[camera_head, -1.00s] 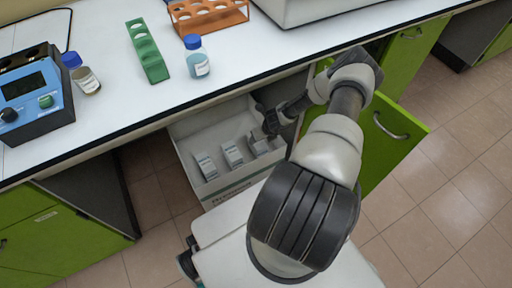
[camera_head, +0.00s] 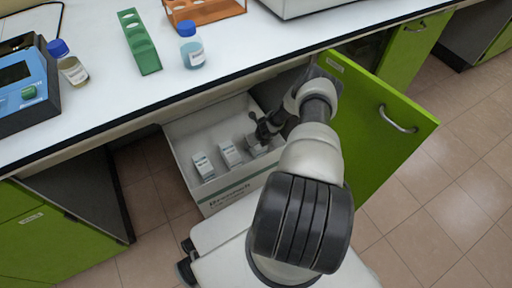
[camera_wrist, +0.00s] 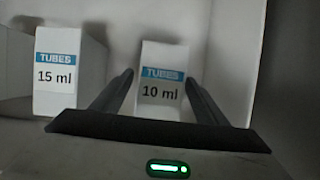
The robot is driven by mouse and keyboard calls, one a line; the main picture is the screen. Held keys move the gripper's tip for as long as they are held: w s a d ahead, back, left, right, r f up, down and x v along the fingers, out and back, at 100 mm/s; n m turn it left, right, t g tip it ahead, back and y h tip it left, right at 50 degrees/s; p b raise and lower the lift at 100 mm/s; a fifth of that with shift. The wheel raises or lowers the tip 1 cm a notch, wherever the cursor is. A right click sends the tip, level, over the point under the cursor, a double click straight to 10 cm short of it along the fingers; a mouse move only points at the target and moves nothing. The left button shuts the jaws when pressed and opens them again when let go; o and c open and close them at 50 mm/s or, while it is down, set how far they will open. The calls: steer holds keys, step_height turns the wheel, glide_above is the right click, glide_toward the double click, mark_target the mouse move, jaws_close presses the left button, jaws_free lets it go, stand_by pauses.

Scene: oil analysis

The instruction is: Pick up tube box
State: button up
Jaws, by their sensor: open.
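Several small white tube boxes stand inside a larger white carton (camera_head: 222,190) below the bench. In the wrist view, a box labelled "TUBES 10 ml" (camera_wrist: 162,80) stands between the two fingers of my gripper (camera_wrist: 160,85), with a gap to the left finger and the right finger close beside it. A box labelled "TUBES 15 ml" (camera_wrist: 69,72) stands to the left, outside the fingers. In the head view, my gripper (camera_head: 259,138) is down in the carton's right side, over the rightmost box; two other boxes (camera_head: 203,166) (camera_head: 230,154) stand to its left.
An open green cabinet door (camera_head: 375,125) stands right of my arm. The white bench top (camera_head: 110,95) overhangs the carton's back. On it are a blue device (camera_head: 25,90), blue-capped bottles (camera_head: 192,50) and green and orange racks (camera_head: 140,45).

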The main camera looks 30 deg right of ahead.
steer(key=shift+f, duration=0.2)
stand_by(0.6)
steer(key=shift+c, duration=0.4)
steer(key=c, duration=1.2)
step_height(320, 180, up, 11)
steer(key=p, duration=0.3)
steer(key=shift+f+p, duration=0.15)
steer(key=shift+p, duration=0.25)
